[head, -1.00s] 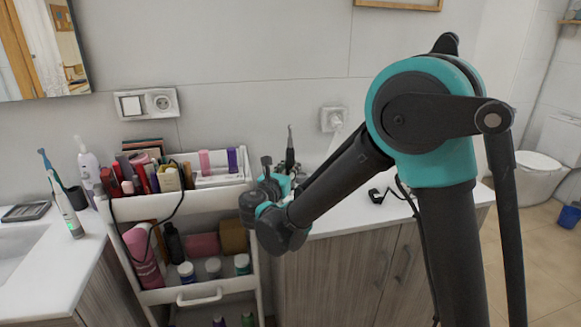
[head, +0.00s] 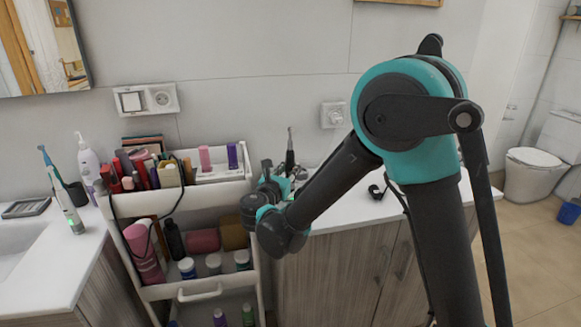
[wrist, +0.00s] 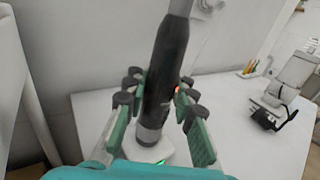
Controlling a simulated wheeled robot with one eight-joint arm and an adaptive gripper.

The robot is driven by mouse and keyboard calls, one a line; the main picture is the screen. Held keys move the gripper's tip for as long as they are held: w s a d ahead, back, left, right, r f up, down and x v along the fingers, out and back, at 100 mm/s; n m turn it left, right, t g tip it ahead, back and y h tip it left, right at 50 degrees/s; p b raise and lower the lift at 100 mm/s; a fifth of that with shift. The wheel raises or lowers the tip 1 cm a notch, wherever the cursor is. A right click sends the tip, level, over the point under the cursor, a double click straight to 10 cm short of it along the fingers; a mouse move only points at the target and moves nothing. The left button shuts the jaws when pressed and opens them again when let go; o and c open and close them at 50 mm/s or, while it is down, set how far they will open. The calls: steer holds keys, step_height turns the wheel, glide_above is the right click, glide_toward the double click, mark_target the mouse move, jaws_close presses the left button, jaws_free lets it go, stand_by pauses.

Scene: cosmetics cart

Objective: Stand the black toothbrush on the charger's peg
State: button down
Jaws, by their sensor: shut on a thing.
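The black toothbrush (wrist: 167,70) stands nearly upright between the fingers of my gripper (wrist: 158,100), which is shut on its handle. In the head view the toothbrush (head: 290,155) rises behind my gripper (head: 270,185), over the counter right of the cart. In the wrist view its silver-ringed lower end is at a white charger base (wrist: 160,151) with a small green light, partly hidden by my gripper. The peg is hidden, so I cannot tell whether the brush is seated on it. The head view hides the charger behind my arm.
The cosmetics cart (head: 207,190), full of bottles and tubes, stands left of my gripper. A black object with a cable (head: 376,190) lies on the counter (head: 345,207) to the right. A wall socket (head: 334,115) is behind. Another toothbrush (head: 66,200) stands on the left counter.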

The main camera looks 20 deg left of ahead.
steer(key=shift+f, duration=0.15)
steer(key=c, duration=1.2)
jaws_free()
steer(key=shift+o, duration=0.2)
steer(key=s, duration=0.7)
steer(key=shift+s+a, duration=0.15)
steer(key=shift+s, duration=0.1)
